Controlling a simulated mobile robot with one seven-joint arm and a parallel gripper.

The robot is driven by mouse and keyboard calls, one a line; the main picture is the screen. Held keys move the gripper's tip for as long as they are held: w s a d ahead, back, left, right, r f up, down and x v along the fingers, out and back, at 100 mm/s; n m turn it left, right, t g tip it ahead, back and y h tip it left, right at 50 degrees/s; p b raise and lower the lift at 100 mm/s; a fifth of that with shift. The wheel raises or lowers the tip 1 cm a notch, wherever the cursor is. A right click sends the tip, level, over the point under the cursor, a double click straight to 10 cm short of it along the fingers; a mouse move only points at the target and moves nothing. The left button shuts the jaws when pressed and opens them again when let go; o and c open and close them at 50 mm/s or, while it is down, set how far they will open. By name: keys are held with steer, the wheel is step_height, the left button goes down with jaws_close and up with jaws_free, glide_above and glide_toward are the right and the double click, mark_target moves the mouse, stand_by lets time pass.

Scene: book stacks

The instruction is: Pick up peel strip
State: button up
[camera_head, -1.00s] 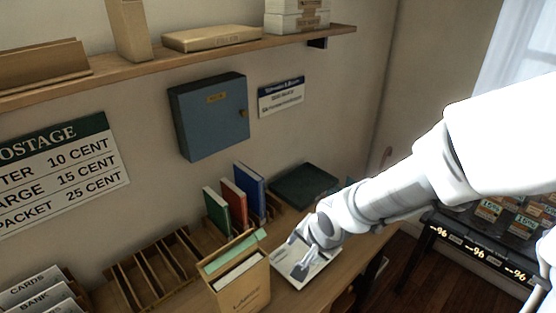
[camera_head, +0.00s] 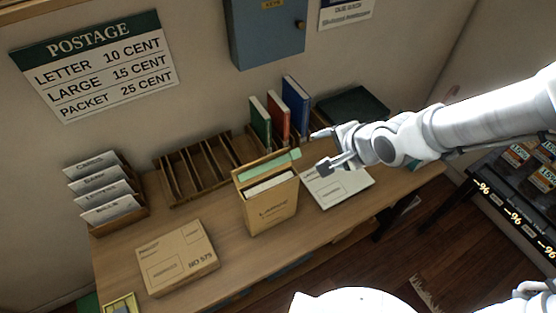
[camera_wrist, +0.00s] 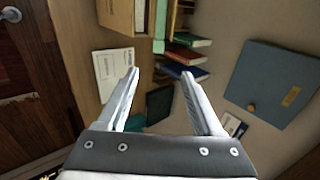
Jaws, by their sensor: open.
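The light green peel strip (camera_head: 270,165) lies along the flap at the top of an open tan padded mailer (camera_head: 271,212), which stands upright on the desk. A white insert shows in its mouth. My gripper (camera_head: 322,150) is open and empty, to the right of the strip and apart from it, with its fingers pointing left. In the wrist view the green strip (camera_wrist: 160,28) shows beyond and between the two fingertips (camera_wrist: 160,73). The mailer is cut by the top edge there.
A white envelope (camera_head: 338,187) lies on the desk below my gripper. Green, red and blue books (camera_head: 279,117) stand behind. A wooden rack (camera_head: 192,168), card sorter (camera_head: 104,192) and flat parcel (camera_head: 178,258) are to the left. Bare desk (camera_head: 225,232) separates parcel and mailer.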

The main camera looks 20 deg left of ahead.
steer(key=shift+x, duration=1.6)
steer(key=b, duration=0.4)
glide_toward(296, 154)
steer(key=a+f, duration=0.1)
steer(key=f, duration=0.1)
steer(key=shift+w+r+x, duration=0.1)
steer(key=shift+w+x, duration=0.05)
steer(key=shift+x, duration=0.85)
steer(key=shift+w+r+x, duration=0.1)
steer(key=shift+w+x, duration=0.05)
steer(key=shift+x, duration=0.9)
steer(key=shift+w+r+x, duration=0.1)
steer(key=shift+w+x, duration=0.1)
steer(key=shift+x, duration=0.8)
jaws_close()
